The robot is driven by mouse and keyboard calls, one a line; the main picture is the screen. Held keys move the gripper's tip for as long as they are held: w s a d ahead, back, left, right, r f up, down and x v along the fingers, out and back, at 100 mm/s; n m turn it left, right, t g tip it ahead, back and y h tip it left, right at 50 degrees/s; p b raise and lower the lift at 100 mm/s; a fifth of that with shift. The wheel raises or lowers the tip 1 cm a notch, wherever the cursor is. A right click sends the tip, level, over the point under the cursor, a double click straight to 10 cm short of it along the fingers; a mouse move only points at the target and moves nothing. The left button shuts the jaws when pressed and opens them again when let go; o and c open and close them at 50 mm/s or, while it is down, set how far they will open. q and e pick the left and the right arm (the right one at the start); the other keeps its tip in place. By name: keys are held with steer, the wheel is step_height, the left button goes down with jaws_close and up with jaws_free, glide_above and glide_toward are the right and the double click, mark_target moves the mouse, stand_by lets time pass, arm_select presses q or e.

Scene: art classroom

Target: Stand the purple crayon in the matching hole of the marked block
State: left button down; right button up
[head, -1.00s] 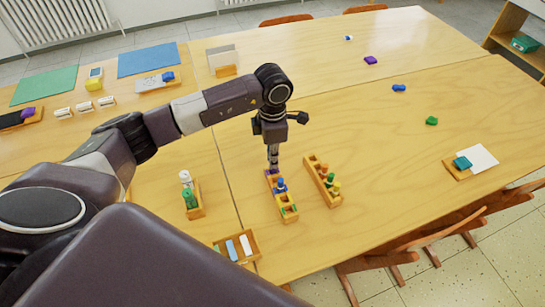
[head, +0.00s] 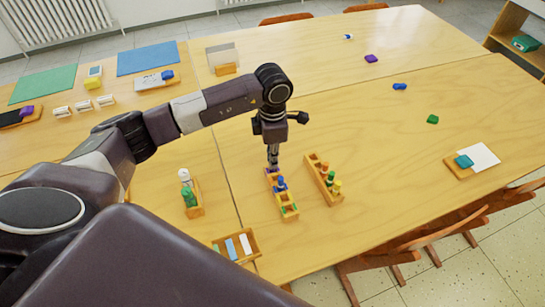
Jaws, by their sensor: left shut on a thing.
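My left gripper (head: 272,162) points straight down over the far end of the wooden block with coloured marks (head: 289,212). It is shut on the purple crayon (head: 272,170), of which only a small purple bit shows below the fingertips. The crayon looks upright at the block's far-end hole, next to a purple mark; I cannot tell how deep it sits. A blue crayon (head: 281,182) stands in the middle of this block, and a green mark shows at the near end. My right gripper is not in view.
Close on the right is a wooden rack (head: 312,163) with green and yellow crayons. On the left are a holder (head: 197,211) with white and green items and a tray (head: 254,254) of sticks. The table to the right is mostly clear.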

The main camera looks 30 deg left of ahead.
arm_select(q)
steer(key=shift+f+b, duration=0.3)
steer(key=shift+b, duration=0.05)
stand_by(0.4)
steer(key=c, duration=1.9)
jaws_free()
steer(key=shift+o, duration=1.2)
steer(key=shift+r, duration=0.1)
steer(key=shift+r+p, duration=1.85)
steer(key=shift+r, duration=1.05)
